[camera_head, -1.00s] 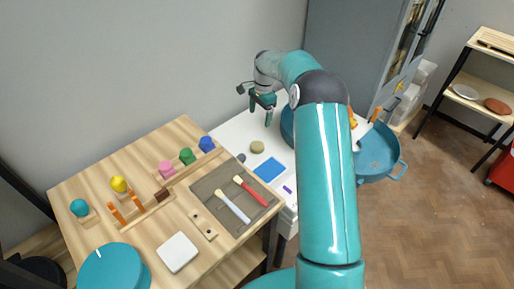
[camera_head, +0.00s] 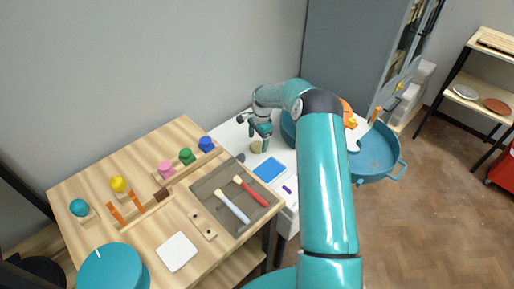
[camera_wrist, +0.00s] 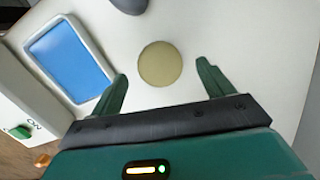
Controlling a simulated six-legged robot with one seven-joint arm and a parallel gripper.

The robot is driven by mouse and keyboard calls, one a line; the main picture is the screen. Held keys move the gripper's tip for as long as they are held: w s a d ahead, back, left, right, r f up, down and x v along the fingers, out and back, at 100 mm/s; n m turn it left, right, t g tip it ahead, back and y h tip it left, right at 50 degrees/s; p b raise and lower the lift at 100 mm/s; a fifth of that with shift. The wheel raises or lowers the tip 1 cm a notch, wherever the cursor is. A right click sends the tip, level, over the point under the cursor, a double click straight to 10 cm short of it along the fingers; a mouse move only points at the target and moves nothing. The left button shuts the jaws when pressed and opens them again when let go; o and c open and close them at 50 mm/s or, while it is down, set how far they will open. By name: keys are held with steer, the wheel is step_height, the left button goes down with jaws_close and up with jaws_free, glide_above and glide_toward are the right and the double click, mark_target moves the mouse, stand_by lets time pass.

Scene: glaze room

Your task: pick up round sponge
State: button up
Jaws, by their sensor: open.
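The round sponge is a tan disc (camera_wrist: 160,64) lying flat on the white table. In the head view the round sponge (camera_head: 256,147) is partly covered by my gripper (camera_head: 260,136). In the wrist view my gripper (camera_wrist: 163,88) is open, with one green finger to the left of the sponge and one to the right. The sponge shows just ahead of the gap between the fingertips. Nothing is between the fingers, and I cannot tell how far above the table they are.
A blue tray with a pale rim (camera_wrist: 71,60) lies left of the sponge in the wrist view. A grey rounded object (camera_wrist: 130,4) is at its top edge. A wooden table (camera_head: 150,215) with brushes and coloured pieces stands nearer. White surface right of the sponge is clear.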

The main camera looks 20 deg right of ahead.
step_height(320, 180, down, 2)
steer(key=shift+a+f, duration=0.15)
steer(key=c, duration=1.1)
steer(key=shift+r, duration=0.5)
step_height(320, 180, up, 2)
steer(key=shift+r, duration=0.15)
steer(key=s+d+r, duration=0.2)
steer(key=s+r, duration=0.1)
steer(key=s, duration=0.1)
steer(key=s+d+r, duration=0.5)
steer(key=s+r, duration=0.1)
steer(key=s, duration=0.1)
steer(key=shift+s+d+r, duration=0.35)
steer(key=shift+r, duration=0.05)
